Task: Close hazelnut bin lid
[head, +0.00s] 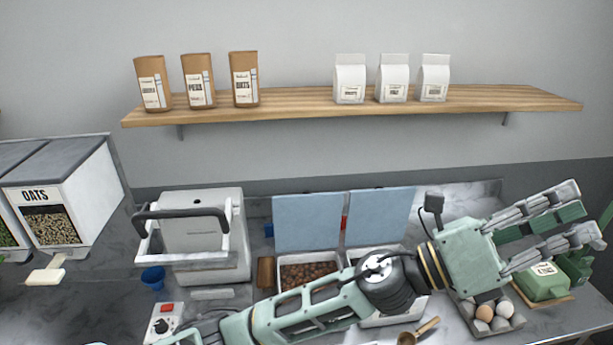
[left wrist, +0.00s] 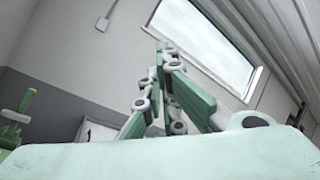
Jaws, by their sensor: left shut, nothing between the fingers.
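A white bin (head: 280,289) holding brown nuts that look like hazelnuts (head: 305,274) stands at mid-counter in the head view. Its blue lid (head: 307,222) stands upright and open behind it. A second blue lid (head: 380,216) is also upright to its right; the bin below it is largely hidden by my left arm. My left gripper (head: 587,212) is at the right, well away from both lids and above the egg tray. It is empty. In the left wrist view its fingers (left wrist: 166,50) come together at the tips. My right gripper is not identifiable.
A white machine with a dark handle (head: 190,211) stands left of the bins, with a blue cup (head: 153,278) beside it. An egg tray (head: 500,325), green box (head: 545,284) and wooden scoop (head: 418,332) are at right. A wooden shelf (head: 300,105) with bags spans above.

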